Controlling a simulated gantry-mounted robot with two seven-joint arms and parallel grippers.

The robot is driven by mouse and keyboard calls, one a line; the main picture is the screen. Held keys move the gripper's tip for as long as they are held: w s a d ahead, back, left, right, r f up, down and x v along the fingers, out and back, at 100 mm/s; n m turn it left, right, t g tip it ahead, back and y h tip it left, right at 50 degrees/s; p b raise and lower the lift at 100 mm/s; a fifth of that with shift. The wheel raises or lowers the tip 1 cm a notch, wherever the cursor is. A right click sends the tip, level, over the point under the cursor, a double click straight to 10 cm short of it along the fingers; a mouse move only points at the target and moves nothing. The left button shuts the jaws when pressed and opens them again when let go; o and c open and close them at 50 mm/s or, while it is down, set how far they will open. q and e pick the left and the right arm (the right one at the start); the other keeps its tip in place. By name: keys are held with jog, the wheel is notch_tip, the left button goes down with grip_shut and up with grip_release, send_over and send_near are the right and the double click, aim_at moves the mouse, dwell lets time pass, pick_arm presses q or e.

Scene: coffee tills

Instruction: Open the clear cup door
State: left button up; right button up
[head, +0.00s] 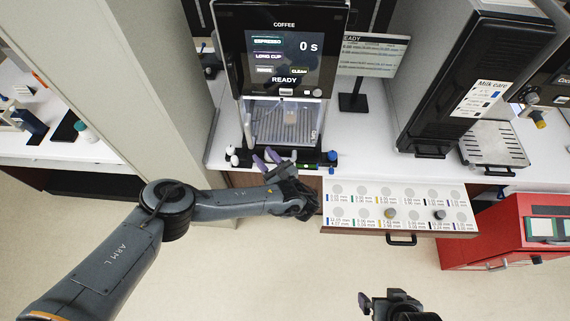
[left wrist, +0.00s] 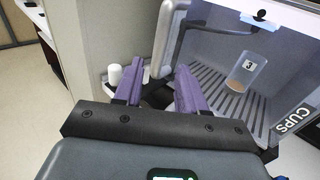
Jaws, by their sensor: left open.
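The coffee machine (head: 282,50) has a lit screen reading READY. Below the screen is its cup bay with the clear cup door (head: 268,118), which looks shut, though clear panels are hard to judge. In the left wrist view, a grey upright handle (left wrist: 163,40) stands at the bay's left edge. My left gripper (head: 266,158) is open in front of the bay's lower part. In the left wrist view its purple fingers (left wrist: 160,84) point towards the handle's lower end; contact cannot be told. My right gripper (head: 384,302) is at the bottom edge, its jaws unclear.
A cup marked 3 (left wrist: 247,72) stands on the bay's slatted floor. A white bottle (left wrist: 114,75) stands left of the bay. An open drawer (head: 465,226) juts out right of my left gripper. A black milk machine (head: 455,75) and a red box (head: 490,235) stand further right.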

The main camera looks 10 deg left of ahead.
aim_at(250, 139)
pick_arm(q)
jog(key=shift+w+a+r, duration=0.1)
jog(key=shift+w+a, duration=0.15)
jog(key=shift+a, duration=0.05)
jog(key=b+x, duration=0.3)
jog(key=x, duration=0.4)
jog(key=shift+w+a, duration=0.25)
jog(key=shift+a, duration=0.05)
jog(key=shift+r, duration=0.15)
jog(key=shift+c, duration=1.3)
jog(key=shift+s+d, duration=0.1)
jog(key=c, duration=0.5)
